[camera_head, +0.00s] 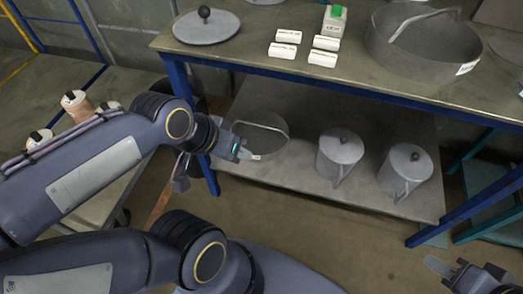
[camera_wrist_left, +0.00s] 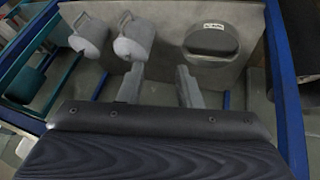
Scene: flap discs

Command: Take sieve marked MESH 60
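A grey round sieve (camera_head: 262,128) with a handle stands on the lower shelf, partly behind my left gripper (camera_head: 246,152). It also shows in the left wrist view (camera_wrist_left: 212,45), with a small white label too small to read. A larger grey sieve (camera_head: 425,62) with a handle and a white label lies on the upper tabletop; its label is unreadable too. In the left wrist view my left gripper (camera_wrist_left: 158,88) has its two fingers spread apart with nothing between them, short of the smaller sieve. My right gripper (camera_head: 455,272) is at the lower right edge, partly cut off.
Two grey lidded cans (camera_head: 340,150) (camera_head: 406,172) stand on the lower shelf (camera_head: 300,178). The upper tabletop (camera_head: 250,55) holds a round lid (camera_head: 206,28), several white blocks (camera_head: 286,36) and a green-topped box (camera_head: 334,20). A blue table leg (camera_head: 188,105) stands close to my left arm.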

